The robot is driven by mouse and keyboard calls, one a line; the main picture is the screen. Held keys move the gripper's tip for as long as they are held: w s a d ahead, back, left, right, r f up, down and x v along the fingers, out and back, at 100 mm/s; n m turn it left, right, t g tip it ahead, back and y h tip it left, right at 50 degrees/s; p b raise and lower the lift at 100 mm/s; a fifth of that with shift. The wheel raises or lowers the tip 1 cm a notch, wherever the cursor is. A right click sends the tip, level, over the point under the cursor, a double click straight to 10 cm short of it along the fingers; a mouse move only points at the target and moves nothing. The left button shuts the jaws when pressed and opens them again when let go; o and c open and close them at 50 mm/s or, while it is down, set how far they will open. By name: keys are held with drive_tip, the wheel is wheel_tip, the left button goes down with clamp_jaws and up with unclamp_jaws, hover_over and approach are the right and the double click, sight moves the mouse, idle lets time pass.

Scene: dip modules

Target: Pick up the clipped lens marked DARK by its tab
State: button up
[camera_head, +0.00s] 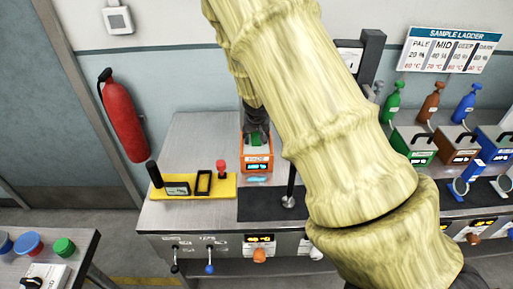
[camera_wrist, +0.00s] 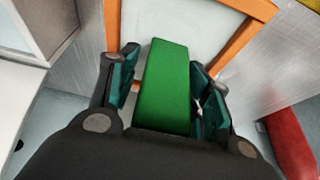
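A green block-like piece (camera_wrist: 163,85), possibly the tab, stands between the two fingers of my gripper (camera_wrist: 168,88) in the wrist view. The fingers straddle it closely, with a thin gap seeming to show at its left side; contact is unclear. In the head view my gripper (camera_head: 256,132) points down at the top of an orange-framed unit (camera_head: 257,164), with a bit of green (camera_head: 255,140) under it. The orange rim (camera_wrist: 262,8) also shows in the wrist view.
A yellow tray (camera_head: 228,192) with a black frame and a red-topped piece lies left of the orange unit. A dark mat (camera_head: 262,206) and a metal post (camera_head: 289,200) are in front. Green, orange and blue units (camera_head: 415,155) stand right. My arm hides the middle.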

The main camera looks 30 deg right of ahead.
clamp_jaws()
drive_tip(key=shift+r, duration=0.1)
